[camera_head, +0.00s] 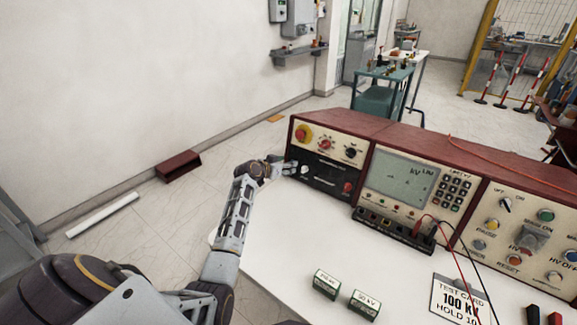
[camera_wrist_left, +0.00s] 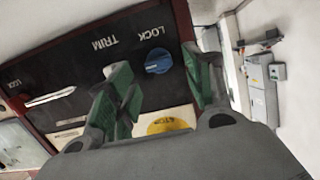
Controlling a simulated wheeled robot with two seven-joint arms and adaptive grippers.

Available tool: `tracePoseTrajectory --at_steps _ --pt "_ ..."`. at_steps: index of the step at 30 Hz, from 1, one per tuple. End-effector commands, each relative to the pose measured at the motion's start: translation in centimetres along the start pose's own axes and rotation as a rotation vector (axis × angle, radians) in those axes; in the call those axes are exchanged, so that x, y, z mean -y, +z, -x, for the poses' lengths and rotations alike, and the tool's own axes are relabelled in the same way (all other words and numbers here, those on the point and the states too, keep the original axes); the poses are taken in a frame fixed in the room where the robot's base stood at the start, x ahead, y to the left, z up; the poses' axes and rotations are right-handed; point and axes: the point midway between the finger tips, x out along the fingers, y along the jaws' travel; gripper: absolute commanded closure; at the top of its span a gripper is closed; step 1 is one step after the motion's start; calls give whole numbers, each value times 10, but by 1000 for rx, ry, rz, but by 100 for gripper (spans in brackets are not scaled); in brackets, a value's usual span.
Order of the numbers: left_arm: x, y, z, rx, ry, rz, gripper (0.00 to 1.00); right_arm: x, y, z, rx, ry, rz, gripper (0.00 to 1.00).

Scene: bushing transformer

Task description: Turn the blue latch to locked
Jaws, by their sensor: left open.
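The blue latch (camera_wrist_left: 158,63) is a small round blue knob with a pale pointer line on a black panel strip (camera_head: 326,178). In the left wrist view the strip appears upside down, with the word LOCK printed beside the latch and TRIM further left. My left gripper (camera_head: 279,168) is in front of the left end of the red console. In its wrist view the green fingers (camera_wrist_left: 165,88) are open and empty, one on each side of the latch's line and apart from it. In the head view the gripper hides the latch area. My right gripper is not in view.
The red console (camera_head: 360,132) stands along the back of the white table (camera_head: 270,245). A yellow STOP disc (camera_wrist_left: 167,126) is close to the latch. Two small green-edged blocks (camera_head: 326,283) and a test card (camera_head: 457,300) lie in front. Red and black cables hang at the right.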

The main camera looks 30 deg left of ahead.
Motion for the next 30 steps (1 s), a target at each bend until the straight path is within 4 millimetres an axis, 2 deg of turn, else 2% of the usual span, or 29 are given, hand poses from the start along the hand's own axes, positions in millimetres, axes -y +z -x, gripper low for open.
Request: tracePoseTrajectory --at_steps 8,21,30 --pt "0 0 -18 -1 0 0 48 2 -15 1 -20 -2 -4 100" --pt "0 0 -21 0 0 0 48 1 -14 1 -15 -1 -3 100" --pt "0 0 -21 0 0 0 87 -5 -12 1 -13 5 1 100"
